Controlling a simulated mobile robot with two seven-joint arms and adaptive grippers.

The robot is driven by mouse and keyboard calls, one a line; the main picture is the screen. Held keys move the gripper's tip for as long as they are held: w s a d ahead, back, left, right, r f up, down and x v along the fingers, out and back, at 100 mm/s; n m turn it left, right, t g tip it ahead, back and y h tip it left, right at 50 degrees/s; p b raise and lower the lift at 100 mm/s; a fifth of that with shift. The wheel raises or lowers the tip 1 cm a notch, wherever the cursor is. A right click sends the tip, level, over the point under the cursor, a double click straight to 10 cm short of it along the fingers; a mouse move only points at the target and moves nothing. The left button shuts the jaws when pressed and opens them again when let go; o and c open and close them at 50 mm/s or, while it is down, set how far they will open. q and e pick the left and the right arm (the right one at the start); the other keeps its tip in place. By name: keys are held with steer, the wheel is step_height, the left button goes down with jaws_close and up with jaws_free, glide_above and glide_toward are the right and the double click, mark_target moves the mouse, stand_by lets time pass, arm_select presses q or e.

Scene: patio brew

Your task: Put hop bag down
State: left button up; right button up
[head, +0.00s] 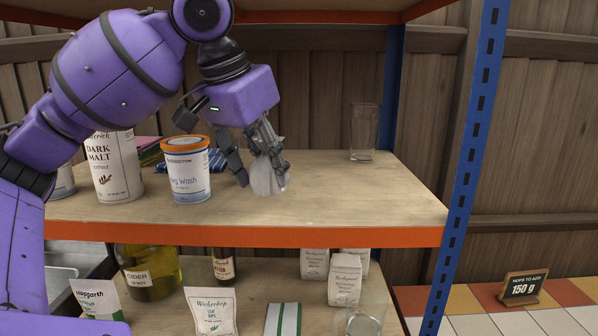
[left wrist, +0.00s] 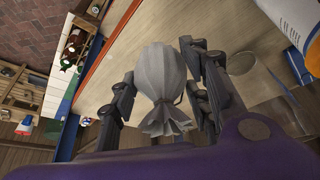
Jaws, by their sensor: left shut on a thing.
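The hop bag (head: 268,178) is a small grey-white cloth sack. My left gripper (head: 258,160) is shut on it, low over the bare middle of the upper shelf board (head: 345,200). I cannot tell whether the bag's bottom touches the board. In the left wrist view the bag (left wrist: 163,75) sits between the two dark fingers of my left gripper (left wrist: 165,95), its gathered neck toward the palm. My right gripper is in neither view.
A Keg Wash tub (head: 187,172) and a Dark Malt can (head: 115,170) stand left of the bag, with a blue cloth (head: 217,161) behind. A clear glass vessel (head: 363,135) stands at the back right. The board's right front is clear up to the orange edge (head: 300,235) and blue post (head: 468,160).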

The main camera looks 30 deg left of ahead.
arm_select(q)
steer(key=w, duration=0.3)
steer(key=w+d, duration=0.1)
steer(key=w, duration=0.5)
steer(key=shift+w+d+f, duration=0.1)
steer(key=shift+d+f, duration=0.05)
steer(key=shift+f, duration=1.65)
steer(key=o, duration=1)
steer(key=shift+o, duration=0.2)
steer(key=v, duration=0.5)
steer(key=shift+s+r, duration=0.15)
steer(key=shift+s, duration=0.1)
steer(key=s, duration=0.3)
steer(key=s+a, duration=0.1)
steer(key=s, duration=0.5)
steer(key=shift+a, duration=0.15)
steer(key=shift+s, duration=1.25)
